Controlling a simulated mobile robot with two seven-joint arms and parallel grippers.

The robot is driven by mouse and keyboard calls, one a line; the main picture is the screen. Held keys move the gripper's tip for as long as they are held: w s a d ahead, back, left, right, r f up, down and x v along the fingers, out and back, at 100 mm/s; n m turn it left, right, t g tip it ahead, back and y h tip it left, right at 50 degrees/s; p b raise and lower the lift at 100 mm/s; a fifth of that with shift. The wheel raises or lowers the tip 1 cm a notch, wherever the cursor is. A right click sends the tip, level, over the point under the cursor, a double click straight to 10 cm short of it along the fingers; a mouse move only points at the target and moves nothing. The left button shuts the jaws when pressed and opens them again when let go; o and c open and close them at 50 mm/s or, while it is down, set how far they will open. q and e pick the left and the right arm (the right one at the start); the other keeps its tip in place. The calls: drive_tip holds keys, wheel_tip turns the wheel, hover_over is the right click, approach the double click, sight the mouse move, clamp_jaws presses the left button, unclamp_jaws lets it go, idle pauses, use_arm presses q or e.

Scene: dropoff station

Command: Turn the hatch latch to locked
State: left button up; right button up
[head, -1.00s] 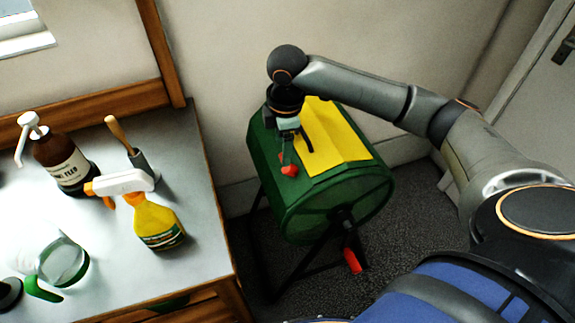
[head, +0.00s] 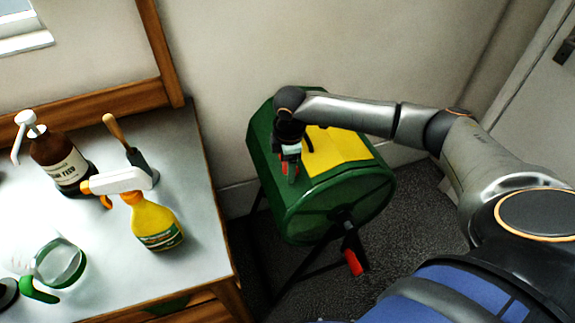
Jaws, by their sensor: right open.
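A green drum (head: 330,202) on a dark stand has a yellow hatch (head: 344,150) on its top. The red latch (head: 284,169) sits on the green shell beside the hatch's lower left edge, now mostly hidden by my right gripper. My right gripper (head: 290,172) points down at the latch with its jaws open; the fingers are at or around it, and I cannot tell whether they touch it. A dark hatch handle (head: 307,144) shows just right of the gripper. My left gripper is out of view.
A grey-topped bench (head: 105,270) at the left holds a brown pump bottle (head: 58,160), a yellow spray bottle (head: 156,222), a trowel-like tool (head: 128,142) and a clear jug (head: 60,262). A red crank grip (head: 353,262) hangs at the drum's front. The wall is behind.

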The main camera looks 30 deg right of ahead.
drive_tip(key=shift+f, duration=0.2)
clamp_jaws()
idle(0.5)
